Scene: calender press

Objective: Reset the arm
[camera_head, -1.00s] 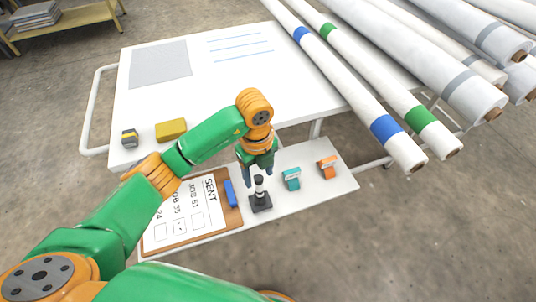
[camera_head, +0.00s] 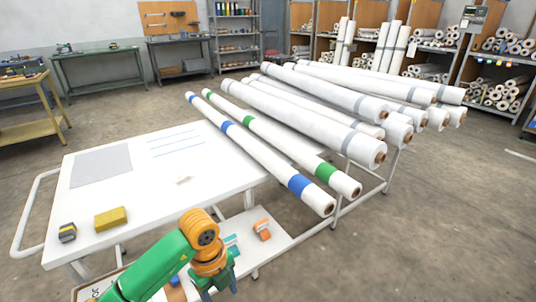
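My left arm comes in from the lower left, green and orange. Its gripper (camera_head: 220,290) points down over the low white shelf (camera_head: 272,246) in front of the table, at the bottom edge of the picture. Its two dark blue fingers stand apart with nothing seen between them; their tips are at or past the picture's edge. A teal clip-like piece (camera_head: 232,243) is partly hidden just behind the gripper, and an orange one (camera_head: 262,229) stands to its right. The black stamp is not in view. My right gripper is not in view.
A white table (camera_head: 130,205) holds a yellow block (camera_head: 110,218), a small grey-and-yellow block (camera_head: 67,232) and a small pale item (camera_head: 184,180). Long white rolls (camera_head: 262,157) lie on a rack to the right. Shelves and benches line the back. The floor at right is clear.

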